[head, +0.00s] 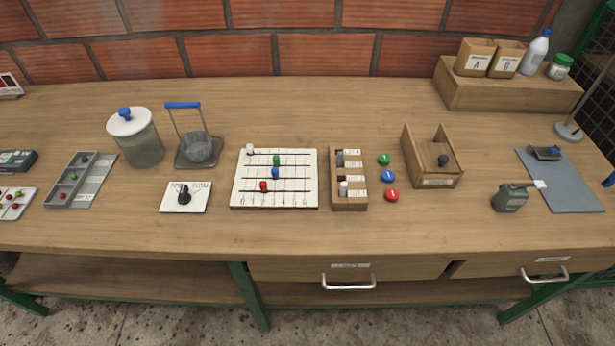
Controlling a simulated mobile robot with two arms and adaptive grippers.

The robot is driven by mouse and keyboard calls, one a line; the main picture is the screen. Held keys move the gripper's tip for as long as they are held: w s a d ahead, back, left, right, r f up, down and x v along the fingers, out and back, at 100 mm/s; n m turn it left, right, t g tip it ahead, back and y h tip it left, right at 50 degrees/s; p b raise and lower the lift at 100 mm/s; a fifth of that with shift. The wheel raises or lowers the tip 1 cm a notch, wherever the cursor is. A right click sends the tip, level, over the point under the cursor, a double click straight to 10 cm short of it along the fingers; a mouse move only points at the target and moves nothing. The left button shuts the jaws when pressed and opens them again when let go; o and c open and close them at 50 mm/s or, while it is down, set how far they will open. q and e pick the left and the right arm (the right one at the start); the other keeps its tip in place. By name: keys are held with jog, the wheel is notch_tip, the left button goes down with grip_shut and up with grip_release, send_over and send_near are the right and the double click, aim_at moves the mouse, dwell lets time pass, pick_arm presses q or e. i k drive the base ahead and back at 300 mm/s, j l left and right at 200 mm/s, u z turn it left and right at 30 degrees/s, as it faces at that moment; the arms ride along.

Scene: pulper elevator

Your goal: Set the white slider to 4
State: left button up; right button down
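A white slider board (304,180) lies on the bench near the middle, with dark horizontal tracks and a row of small marks along its front edge. The white slider knob (250,149) sits at the left end of the back track. A green knob (276,160), a blue knob (275,173) and a red knob (264,186) sit further along the other tracks. The scale digits are too small to read surely. Neither of my grippers shows in the head view.
Left of the board are a dial plate (172,204), a blue-handled holder (195,164) and a lidded jar (142,147). Right of it are a slotted wooden box (349,205), several coloured buttons (388,176) and an open wooden box (436,182). Bench behind the board is clear.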

aim_at(249, 147)
jog(key=k+j+z, duration=0.1)
jog(key=j+z, duration=0.25)
jog(key=k+j+z, duration=0.1)
jog(key=j+z, duration=0.25)
jog(key=k+j+z, duration=0.2)
jog(key=j+z, duration=0.15)
